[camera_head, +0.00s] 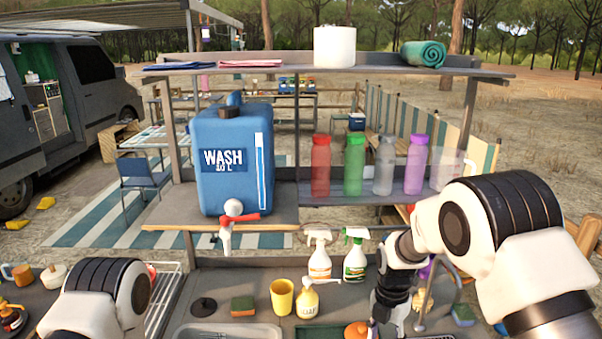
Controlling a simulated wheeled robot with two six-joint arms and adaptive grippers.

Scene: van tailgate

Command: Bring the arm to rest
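My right arm (500,225) comes in from the right and bends down over the counter. Its wrist and the upper part of my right gripper (388,312) point down near the bottom edge, beside an orange-lidded item (357,330). The fingertips are not clear, so I cannot tell whether they are open or hold anything. My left arm (105,295) shows only as a white and black link at bottom left. My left gripper is out of the picture.
A blue water jug (235,160) stands on a ledge. Colored bottles (354,165) line a shelf. Two spray bottles (319,258), a yellow cup (282,297), a soap pump bottle (307,300) and a sponge (243,306) stand on the counter. A wire rack (165,285) is beside my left arm.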

